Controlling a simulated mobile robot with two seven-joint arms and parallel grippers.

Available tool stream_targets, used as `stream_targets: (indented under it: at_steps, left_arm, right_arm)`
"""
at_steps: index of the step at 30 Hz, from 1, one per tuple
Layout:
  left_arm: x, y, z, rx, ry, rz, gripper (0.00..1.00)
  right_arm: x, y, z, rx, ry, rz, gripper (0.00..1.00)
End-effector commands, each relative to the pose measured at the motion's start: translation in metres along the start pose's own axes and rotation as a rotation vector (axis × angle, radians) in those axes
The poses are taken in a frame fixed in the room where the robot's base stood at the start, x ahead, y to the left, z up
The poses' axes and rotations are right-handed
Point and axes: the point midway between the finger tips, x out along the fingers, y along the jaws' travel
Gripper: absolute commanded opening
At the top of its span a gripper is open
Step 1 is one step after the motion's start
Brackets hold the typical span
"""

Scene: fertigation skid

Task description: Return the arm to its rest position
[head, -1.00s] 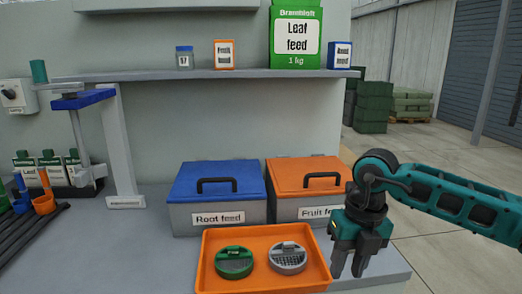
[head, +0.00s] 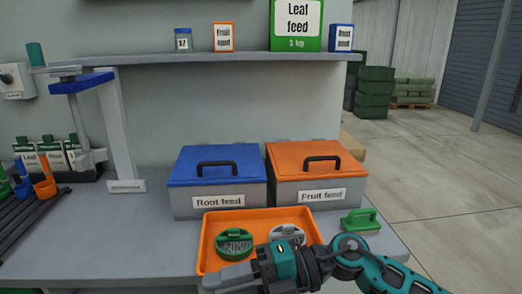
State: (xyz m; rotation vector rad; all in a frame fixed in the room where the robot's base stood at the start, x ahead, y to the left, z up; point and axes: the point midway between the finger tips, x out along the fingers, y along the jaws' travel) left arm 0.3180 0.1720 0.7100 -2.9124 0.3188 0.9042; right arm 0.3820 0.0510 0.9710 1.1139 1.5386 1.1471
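My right arm comes in from the lower right, and its teal and grey gripper (head: 212,278) points left across the front edge of the orange tray (head: 206,238). The fingers show side-on, so I cannot tell how far apart they are. The gripper hides the tray's front part. In the tray sit a round green strainer-like piece (head: 234,242) and a similar grey one (head: 288,229), partly covered by my gripper and wrist. My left gripper is not in view.
Behind the tray stand a blue-lidded Root feed bin (head: 218,205) and an orange-lidded Fruit feed bin (head: 317,190). A shelf (head: 200,68) with packs runs above; a blue-topped stand (head: 122,130) is left.

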Motion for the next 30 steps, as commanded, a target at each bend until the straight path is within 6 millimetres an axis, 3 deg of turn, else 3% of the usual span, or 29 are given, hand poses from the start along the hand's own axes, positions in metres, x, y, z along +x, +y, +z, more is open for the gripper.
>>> stream_targets:
  at_steps: [2,6,8,11,14,19,24,27,29,30]
  left_arm:
    - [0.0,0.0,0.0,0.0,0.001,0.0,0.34]
    - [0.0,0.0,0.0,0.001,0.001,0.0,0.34]
    - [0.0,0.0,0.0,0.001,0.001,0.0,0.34]
    - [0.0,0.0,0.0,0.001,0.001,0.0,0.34]
    - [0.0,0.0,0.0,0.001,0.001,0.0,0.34]
    - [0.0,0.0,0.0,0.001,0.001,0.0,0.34]
    - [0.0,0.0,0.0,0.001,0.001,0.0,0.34]
    - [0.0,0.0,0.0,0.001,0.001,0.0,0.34]
    - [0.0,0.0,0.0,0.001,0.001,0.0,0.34]
    - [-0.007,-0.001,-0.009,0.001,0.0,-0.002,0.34]
  right_arm:
    - [0.004,0.013,0.0,0.087,-0.059,0.206,0.34]
    - [-0.013,0.024,0.016,0.262,-0.222,0.518,0.34]
    - [-0.026,0.019,0.026,0.351,-0.309,0.634,0.34]
    - [-0.053,-0.003,0.041,0.516,-0.473,0.798,0.34]
    - [-0.084,-0.041,0.051,0.699,-0.653,0.924,0.34]
    - [-0.131,-0.139,0.041,1.051,-0.974,1.046,0.34]
    - [-0.159,-0.239,-0.006,1.394,-1.248,1.055,0.34]
    - [-0.166,-0.283,-0.039,1.557,-1.361,1.029,0.34]
    - [-0.168,-0.303,-0.058,1.639,-1.413,1.011,0.34]
    - [-0.171,-0.293,-0.061,1.643,-1.418,1.011,0.34]
